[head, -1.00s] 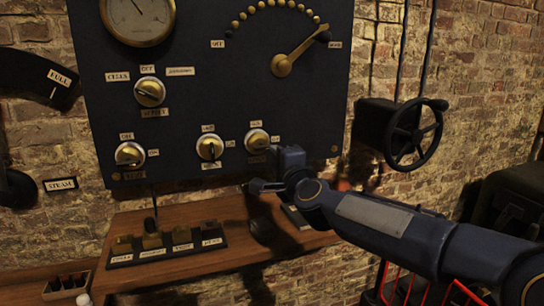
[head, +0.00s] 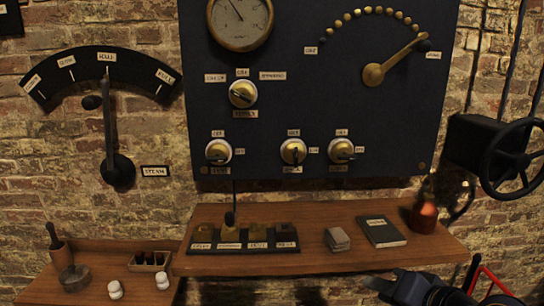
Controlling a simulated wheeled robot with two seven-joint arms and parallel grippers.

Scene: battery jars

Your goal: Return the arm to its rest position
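My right arm comes in at the bottom right of the head view, below the front edge of the wooden shelf (head: 300,266). Its dark blue gripper (head: 376,287) points left and is partly cut off by the bottom edge of the picture. It touches nothing that I can see, and no object shows in it. The fingers are small and dark, so their opening is unclear. My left gripper is not in view.
The dark panel (head: 300,100) with dials and knobs hangs above the shelf. A steam lever (head: 110,140) is left, a handwheel (head: 510,160) right. The shelf holds a labelled key block (head: 243,246), a grey stack (head: 337,240), a dark book (head: 380,231) and a copper pot (head: 423,216).

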